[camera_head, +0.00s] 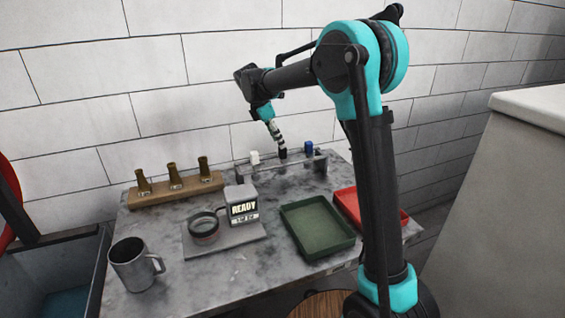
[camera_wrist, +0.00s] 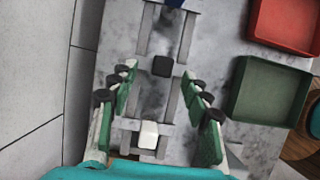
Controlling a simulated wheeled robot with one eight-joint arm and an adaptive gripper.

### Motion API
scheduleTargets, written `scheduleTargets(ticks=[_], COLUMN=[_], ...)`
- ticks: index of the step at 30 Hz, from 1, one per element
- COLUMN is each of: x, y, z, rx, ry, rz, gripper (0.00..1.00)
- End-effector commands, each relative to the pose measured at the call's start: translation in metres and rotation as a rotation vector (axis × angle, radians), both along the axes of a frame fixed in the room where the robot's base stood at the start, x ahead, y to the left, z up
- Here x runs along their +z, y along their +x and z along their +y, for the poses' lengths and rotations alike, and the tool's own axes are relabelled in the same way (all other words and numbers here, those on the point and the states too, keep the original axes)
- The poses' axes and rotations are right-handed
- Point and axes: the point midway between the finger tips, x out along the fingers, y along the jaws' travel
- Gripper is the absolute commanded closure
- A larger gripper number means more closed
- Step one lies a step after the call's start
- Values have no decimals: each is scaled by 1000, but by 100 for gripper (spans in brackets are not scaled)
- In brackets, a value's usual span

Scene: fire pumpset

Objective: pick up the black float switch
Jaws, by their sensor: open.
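The black float switch (camera_wrist: 162,66) stands in a grey rack, seen from above in the wrist view as a small dark square. In the head view the black float switch (camera_head: 282,153) stands upright between a white one (camera_head: 254,158) and a blue one (camera_head: 308,147). My gripper (camera_head: 274,132) is above it, pointing down. In the wrist view my gripper (camera_wrist: 160,73) is open, with its green-padded fingers spread wide and the black switch between the fingertips in the picture. Nothing is held. The gap in height is hard to judge.
The rack (camera_wrist: 190,35) has thin side rails. A green tray (camera_head: 318,230) and a red tray (camera_head: 350,205) lie to the right. A READY device (camera_head: 241,208), a metal mug (camera_head: 133,265) and a wooden block with brown bottles (camera_head: 175,187) share the marble table. A wall stands behind.

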Motion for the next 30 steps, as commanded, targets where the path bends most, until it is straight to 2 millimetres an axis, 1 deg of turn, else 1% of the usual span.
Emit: scheduleTargets(ticks=[2,9,12,15,21,30], x=[-5,-36,-45,-48,-48,-48], y=[0,3,4,5,5,5], z=[-2,-14,-18,-19,-19,-19], rx=[0,0,-1,0,0,0], ry=[0,0,1,0,0,0], rz=[0,-1,-1,-1,0,0], gripper=[52,52,52,52,52,89])
